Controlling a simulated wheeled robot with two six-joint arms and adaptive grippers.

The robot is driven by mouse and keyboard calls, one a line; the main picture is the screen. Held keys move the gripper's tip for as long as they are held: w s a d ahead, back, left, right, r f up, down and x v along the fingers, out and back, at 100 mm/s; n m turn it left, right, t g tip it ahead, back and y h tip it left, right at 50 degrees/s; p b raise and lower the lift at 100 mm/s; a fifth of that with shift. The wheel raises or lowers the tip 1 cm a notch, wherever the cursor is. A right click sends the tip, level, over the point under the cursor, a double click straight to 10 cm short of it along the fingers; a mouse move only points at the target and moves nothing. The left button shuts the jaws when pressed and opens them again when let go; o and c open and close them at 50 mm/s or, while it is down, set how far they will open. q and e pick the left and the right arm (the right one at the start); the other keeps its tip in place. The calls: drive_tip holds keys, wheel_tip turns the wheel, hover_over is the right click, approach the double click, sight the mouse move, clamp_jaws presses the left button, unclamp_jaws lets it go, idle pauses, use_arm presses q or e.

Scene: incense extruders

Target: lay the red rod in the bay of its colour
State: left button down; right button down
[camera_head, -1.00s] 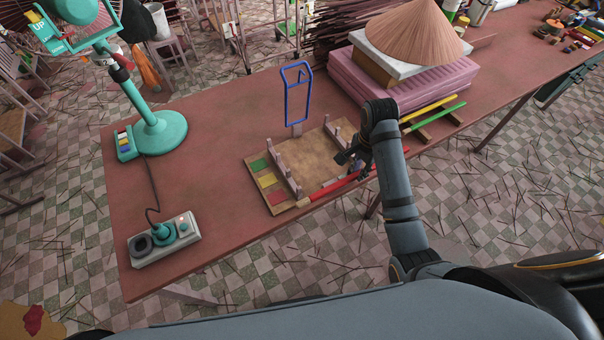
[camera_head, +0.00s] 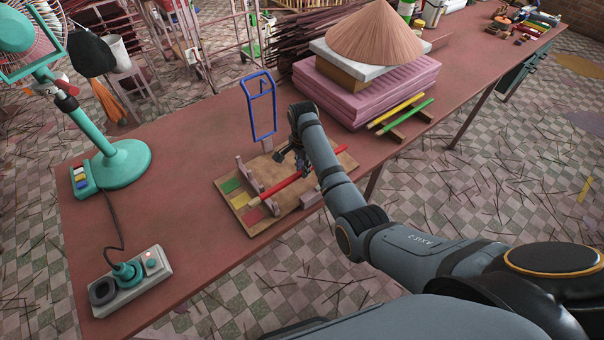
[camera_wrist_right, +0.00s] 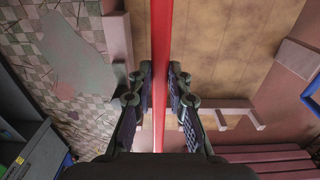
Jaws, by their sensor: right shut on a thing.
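The red rod (camera_head: 282,186) is held by my right gripper (camera_head: 300,163) above the wooden board. In the right wrist view the rod (camera_wrist_right: 160,60) runs lengthwise between the two fingers of the gripper (camera_wrist_right: 160,78). The board (camera_head: 293,213) has a green patch (camera_head: 228,186), a yellow patch (camera_head: 240,199) and a red patch (camera_head: 254,216) along its left end, with upright pegs (camera_head: 251,180) beside them. The rod's left end is near the pegs by the red and yellow patches; I cannot tell whether it touches them. My left gripper is not in view.
A blue frame (camera_head: 261,106) stands behind the board. A yellow rod (camera_head: 396,111) and a green rod (camera_head: 408,114) lie on a wooden rest to the right, beside pink blocks (camera_head: 400,90) under a straw hat.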

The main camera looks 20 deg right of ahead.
drive_tip(key=shift+w+a+f, duration=0.2)
drive_tip(key=shift+f, duration=0.1)
drive_tip(key=shift+d+f, duration=0.15)
drive_tip(key=shift+f, duration=1.3)
drive_tip(key=shift+f, duration=0.45)
drive_tip(key=c, duration=1.3)
unclamp_jaws()
wheel_tip(320, 180, up, 13)
drive_tip(key=shift+b, duration=0.75)
